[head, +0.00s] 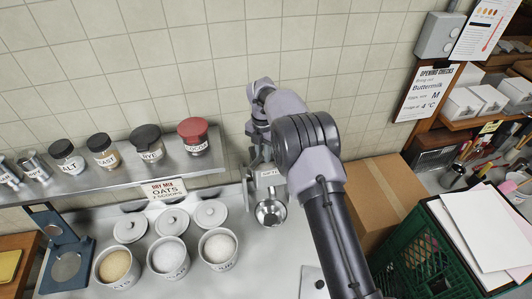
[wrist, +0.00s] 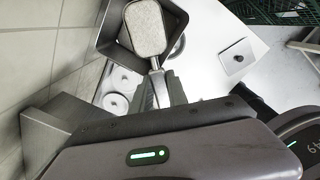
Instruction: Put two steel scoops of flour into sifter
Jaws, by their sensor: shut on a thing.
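My gripper (wrist: 160,88) is shut on the handle of a steel scoop (wrist: 157,66) in the wrist view. The scoop's bowl is filled with a pale, level powder that looks like flour (wrist: 146,27). It is within or just above the opening of a dark square metal bin (wrist: 108,46); which of these I cannot tell. A round steel vessel, probably the sifter (head: 270,212), is just in front of the bin.
Three open white canisters (head: 168,257) and their lids (head: 172,222) stand at left, below a steel shelf (head: 120,178) of jars. A blue-grey stand (head: 69,265) is at far left. A cardboard box (head: 372,195) and green crate (head: 413,255) are at right.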

